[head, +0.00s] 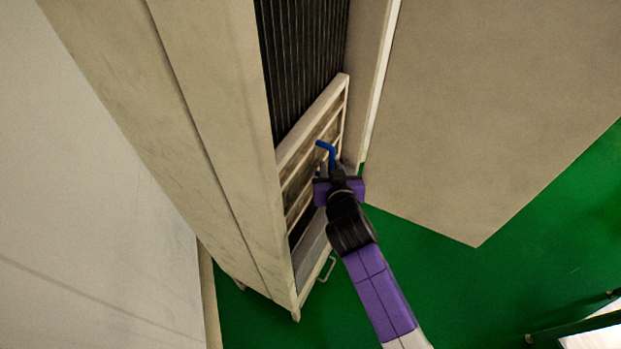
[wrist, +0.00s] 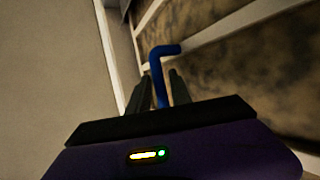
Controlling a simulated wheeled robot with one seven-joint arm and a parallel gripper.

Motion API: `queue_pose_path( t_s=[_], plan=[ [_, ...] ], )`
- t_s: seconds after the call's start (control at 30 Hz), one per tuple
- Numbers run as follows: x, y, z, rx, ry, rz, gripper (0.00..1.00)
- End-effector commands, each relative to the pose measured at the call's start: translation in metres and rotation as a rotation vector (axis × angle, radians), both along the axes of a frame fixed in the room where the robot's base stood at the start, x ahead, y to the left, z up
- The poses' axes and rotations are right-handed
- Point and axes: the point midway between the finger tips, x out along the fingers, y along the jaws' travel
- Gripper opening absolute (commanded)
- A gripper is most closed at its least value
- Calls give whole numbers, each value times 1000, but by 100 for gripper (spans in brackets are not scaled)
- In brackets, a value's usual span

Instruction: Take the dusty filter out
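The dusty filter (head: 322,134) is a pale barred frame with brown, mottled panels. It leans in the lower part of the cabinet opening, and its mottled face fills the right of the wrist view (wrist: 240,75). A bent blue handle (head: 328,150) stands out from it. My gripper (head: 328,172) is at this handle. In the wrist view, the handle (wrist: 157,68) runs between the two dark fingers (wrist: 160,90), its bent end pointing right beyond the tips. The fingers are close on both sides, but I cannot tell whether they touch it.
The tall beige cabinet (head: 215,110) stands at the left of the opening. Dark vertical slats (head: 300,50) show above the filter. A large beige panel (head: 490,95) stands on the right. Green floor (head: 450,270) is open below it. A small metal handle (head: 327,269) sits low on the cabinet.

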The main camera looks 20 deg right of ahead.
Motion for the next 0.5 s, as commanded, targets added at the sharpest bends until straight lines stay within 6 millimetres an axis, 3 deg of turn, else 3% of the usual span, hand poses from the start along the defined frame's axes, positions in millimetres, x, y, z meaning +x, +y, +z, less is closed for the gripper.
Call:
queue_pose_path(
  t_s=[0.2,0.33,0.5],
  plan=[
    [0,0,-1,0,0,0,23],
    [0,0,-1,0,0,0,0],
    [0,0,0,0,0,0,0]
  ],
)
